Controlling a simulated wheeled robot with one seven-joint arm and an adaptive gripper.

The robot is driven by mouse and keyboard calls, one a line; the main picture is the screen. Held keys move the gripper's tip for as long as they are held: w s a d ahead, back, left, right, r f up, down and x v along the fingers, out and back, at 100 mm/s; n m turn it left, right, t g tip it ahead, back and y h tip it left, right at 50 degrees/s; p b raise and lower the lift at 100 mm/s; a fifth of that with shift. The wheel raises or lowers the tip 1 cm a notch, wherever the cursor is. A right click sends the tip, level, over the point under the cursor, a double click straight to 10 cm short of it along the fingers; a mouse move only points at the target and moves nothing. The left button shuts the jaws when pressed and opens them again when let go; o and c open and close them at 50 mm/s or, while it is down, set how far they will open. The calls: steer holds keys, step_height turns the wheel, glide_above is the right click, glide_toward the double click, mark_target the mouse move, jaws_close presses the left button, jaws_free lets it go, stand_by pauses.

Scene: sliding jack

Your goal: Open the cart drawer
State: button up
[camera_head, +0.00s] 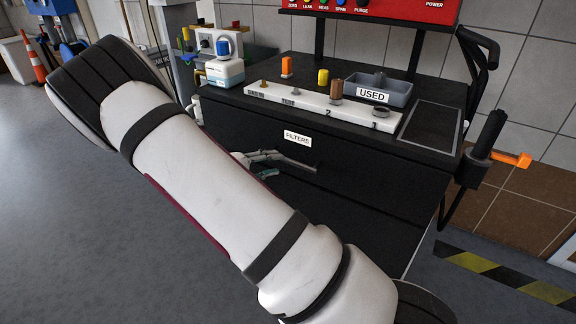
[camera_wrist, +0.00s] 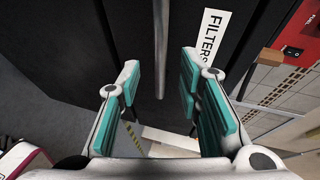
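The black cart drawer (camera_head: 370,175) has a white FILTERS label (camera_head: 297,138) and looks shut, its front flush with the cart. Its grey bar handle (camera_head: 300,164) sits below the label; part of it is hidden behind my gripper (camera_head: 262,164). In the wrist view, my gripper (camera_wrist: 160,82) is open, with teal pads on either side of the handle (camera_wrist: 160,40). The bar lies between the fingers in the picture, with gaps on both sides. I cannot tell how deep it sits between them. The FILTERS label (camera_wrist: 210,38) shows beside the right finger.
The cart top holds a white block (camera_head: 318,106) with several coloured filters, a grey USED tray (camera_head: 385,91) and a dark panel (camera_head: 430,127). A black post with an orange lever (camera_head: 512,159) stands at the cart's right.

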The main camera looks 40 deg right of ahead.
mark_target(287, 162)
steer(key=shift+b+x, duration=0.9)
steer(key=shift+x, duration=2.25)
jaws_close()
